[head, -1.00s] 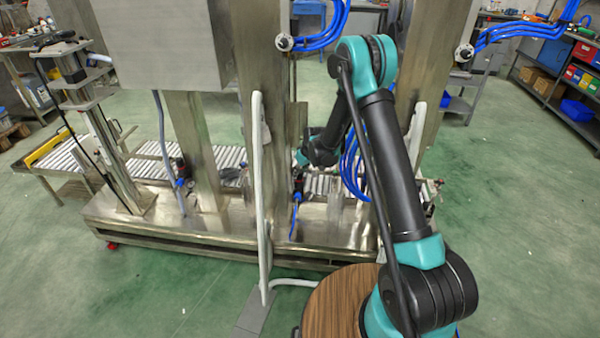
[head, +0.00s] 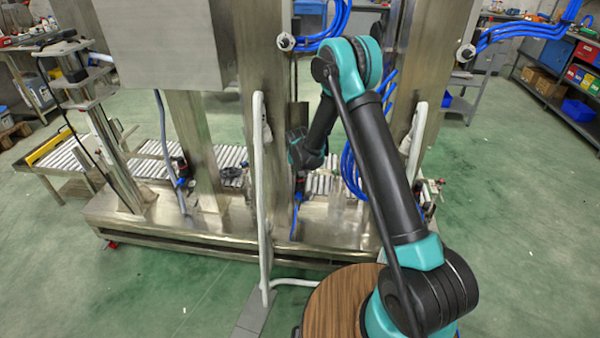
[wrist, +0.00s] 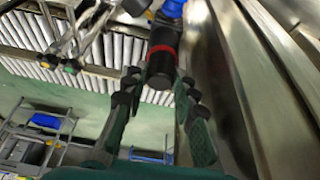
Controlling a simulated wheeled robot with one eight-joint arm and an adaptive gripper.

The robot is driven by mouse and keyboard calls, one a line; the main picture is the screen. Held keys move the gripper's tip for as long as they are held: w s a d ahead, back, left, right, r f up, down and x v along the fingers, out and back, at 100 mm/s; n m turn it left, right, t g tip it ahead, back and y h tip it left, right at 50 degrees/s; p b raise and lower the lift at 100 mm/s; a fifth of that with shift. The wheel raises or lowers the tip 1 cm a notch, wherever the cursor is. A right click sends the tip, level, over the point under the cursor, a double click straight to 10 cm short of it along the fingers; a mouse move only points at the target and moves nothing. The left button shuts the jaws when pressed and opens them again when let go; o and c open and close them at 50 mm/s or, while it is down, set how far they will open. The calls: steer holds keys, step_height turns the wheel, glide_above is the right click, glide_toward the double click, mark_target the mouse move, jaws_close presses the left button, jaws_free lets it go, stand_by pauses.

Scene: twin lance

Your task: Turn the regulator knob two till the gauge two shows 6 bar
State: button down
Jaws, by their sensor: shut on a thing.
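In the wrist view, a black regulator knob (wrist: 161,62) with a red ring and a blue body behind it stands between the two fingers of my gripper (wrist: 160,84). My gripper is shut on this knob, with a dark pad on each side of it. In the head view, my wrist hides most of the gripper, and a small dark and blue regulator (head: 300,182) shows just below it. Another regulator (head: 181,172) with a blue part is further left on the machine. I cannot make out a gauge face or its reading, nor any number on the knobs.
A steel column (head: 262,60) and a pale upright rail (head: 260,200) stand just left of my arm. Blue hoses (head: 352,170) hang close to the forearm. A roller conveyor (head: 232,157) runs behind. Steel surfaces crowd the right of the wrist view.

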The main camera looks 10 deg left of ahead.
stand_by(0.3)
steer(key=c, duration=1.2)
jaws_free()
